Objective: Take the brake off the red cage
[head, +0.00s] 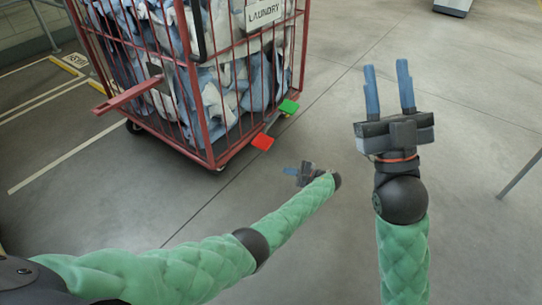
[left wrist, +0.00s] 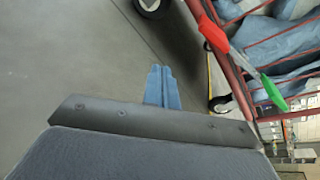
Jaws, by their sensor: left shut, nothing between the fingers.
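The red cage (head: 205,90) stands at the upper left of the head view, filled with blue and white laundry. At its lower edge sit a red pedal (head: 262,141) and a green pedal (head: 288,106). In the left wrist view the red pedal (left wrist: 213,33) and green pedal (left wrist: 274,93) show at the right. My left gripper (head: 288,171) is shut and empty, low over the floor, a little in front of the red pedal and apart from it; its fingers also show in the left wrist view (left wrist: 162,85). My right gripper (head: 389,75) is open and empty, right of the cage.
A sign reading LAUNDRY (head: 263,13) hangs on the cage. A red bar (head: 128,95) sticks out from its left side. Dark wheels (head: 134,127) carry it. The grey floor (head: 460,100) is open on the right; a thin grey leg (head: 520,174) stands at the right edge.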

